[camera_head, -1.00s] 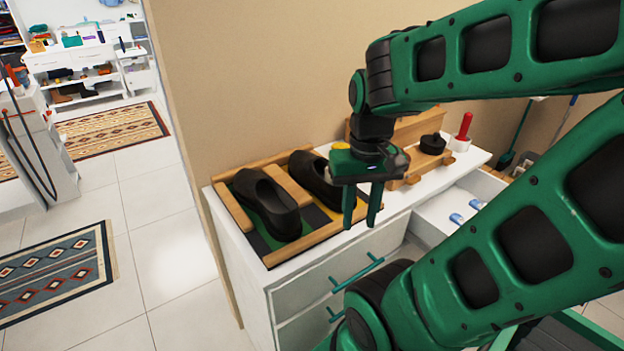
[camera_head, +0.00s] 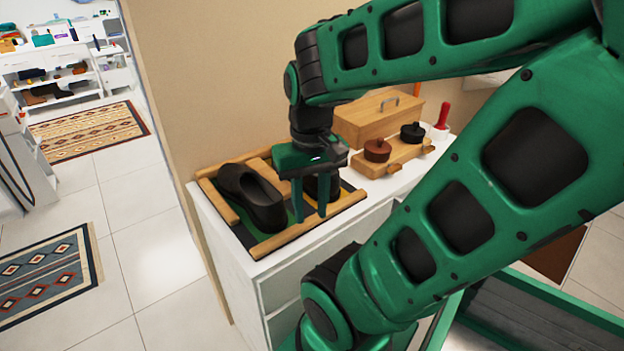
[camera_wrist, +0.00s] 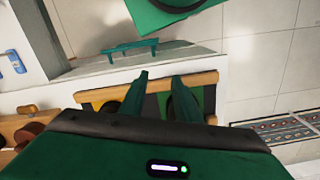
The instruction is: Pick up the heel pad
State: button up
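I cannot pick out a heel pad with certainty in either view. My gripper (camera_head: 311,216) points down over the wood-framed shoe tray (camera_head: 308,233) on the white cabinet, with its two green fingers apart and nothing seen between them. A dark shoe (camera_head: 252,198) lies in the tray's left part, to the left of the fingers. A second dark shoe (camera_head: 318,188) is mostly hidden behind the fingers. In the wrist view, the fingers (camera_wrist: 160,78) hang over the tray's wooden edge (camera_wrist: 205,79), with dark, green and yellow lining around them.
A wooden box (camera_head: 376,122) and a wooden rack holding a brown round tin (camera_head: 377,150) and a black one (camera_head: 412,132) stand to the right. A red-handled tool (camera_head: 443,116) is beyond. In the wrist view, a blue object (camera_wrist: 15,62) lies in a white drawer.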

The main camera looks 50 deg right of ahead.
jog(key=w+d+r+n, duration=0.2)
jog(key=w+d+n, duration=0.2)
jog(key=n, duration=0.3)
jog(key=w+d+r+n, duration=0.3)
jog(key=w+d+n, duration=0.1)
jog(key=d+n, duration=0.2)
jog(key=w+d+r+n, duration=0.3)
jog(key=d+n, duration=0.3)
jog(key=n, duration=0.2)
jog(key=shift+w, duration=0.8)
jog(key=shift+d+f, duration=0.15)
jog(key=shift+f, duration=0.05)
jog(key=shift+n, duration=0.3)
notch_tip(320, 180, down, 10)
jog(key=shift+w+d+f, duration=0.1)
jog(key=shift+w+d, duration=0.05)
grip_shut()
